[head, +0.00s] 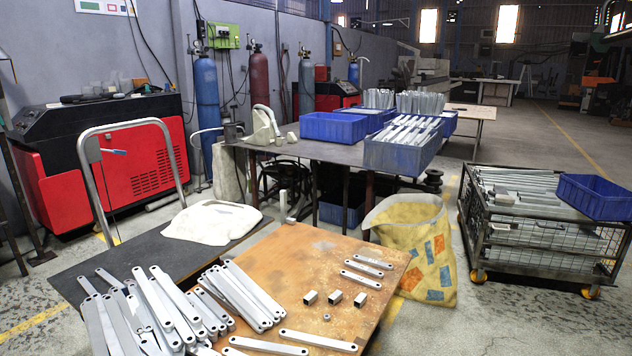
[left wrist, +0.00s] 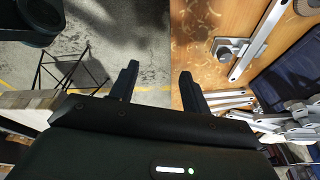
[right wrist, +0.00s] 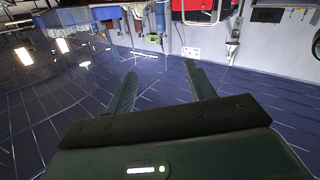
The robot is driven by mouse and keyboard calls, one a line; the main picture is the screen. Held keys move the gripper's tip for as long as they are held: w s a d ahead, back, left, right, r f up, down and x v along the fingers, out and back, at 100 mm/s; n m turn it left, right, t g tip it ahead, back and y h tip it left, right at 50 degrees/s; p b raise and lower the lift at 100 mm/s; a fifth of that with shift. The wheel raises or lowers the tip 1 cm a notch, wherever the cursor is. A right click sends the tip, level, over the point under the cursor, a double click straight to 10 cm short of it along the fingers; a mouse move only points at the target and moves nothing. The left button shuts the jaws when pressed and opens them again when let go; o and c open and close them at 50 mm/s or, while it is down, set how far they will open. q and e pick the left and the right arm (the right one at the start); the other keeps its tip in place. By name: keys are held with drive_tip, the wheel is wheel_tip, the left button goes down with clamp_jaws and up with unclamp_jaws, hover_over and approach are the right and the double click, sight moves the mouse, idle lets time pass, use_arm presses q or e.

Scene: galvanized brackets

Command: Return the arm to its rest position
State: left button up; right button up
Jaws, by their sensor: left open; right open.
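My left gripper (left wrist: 156,82) shows in the left wrist view with its two dark fingers apart and nothing between them. Past its fingertips lie the grey floor and the edge of an orange-brown surface (left wrist: 205,22). My right gripper (right wrist: 158,80) shows in the right wrist view, also open and empty, against a dark blue lined surface (right wrist: 75,92). Neither gripper nor arm shows in the head view. There, galvanized brackets (head: 165,300) lie in a pile at the front left of the rusty worktable (head: 300,250), with several more laid out on its right part.
Three small square pieces (head: 335,297) sit on the worktable. A yellow bag (head: 415,240) stands at its right, and a wire cart (head: 540,240) further right. Behind is a table with blue bins (head: 400,157). In the left wrist view, a metal clamp (left wrist: 226,50) and bars lie at the right.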

use_arm(q)
drive_tip(key=s+a+r+n+t+y, duration=0.1)
drive_tip(key=s+a+r+n+y, duration=0.1)
drive_tip(key=s+a+r+n, duration=0.55)
drive_tip(key=w+d+r+t+h+p, duration=0.3)
drive_tip(key=w+d+t+p, duration=0.3)
drive_tip(key=d+t+p, duration=0.1)
drive_tip(key=shift+w+d+r+m+h+p, duration=0.15)
drive_tip(key=shift+d+r+m+h+p, duration=0.35)
drive_tip(key=shift+p, duration=0.4)
use_arm(e)
drive_tip(key=s+d+f+m+g+h, duration=0.2)
drive_tip(key=f+g, duration=0.3)
drive_tip(key=f, duration=0.4)
drive_tip(key=shift+d+f+m+g+h, duration=0.2)
drive_tip(key=shift+d+m+g+h, duration=0.1)
drive_tip(key=shift+d+m+h, duration=0.3)
use_arm(q)
drive_tip(key=shift+d+f, duration=0.1)
drive_tip(key=shift+f, duration=0.05)
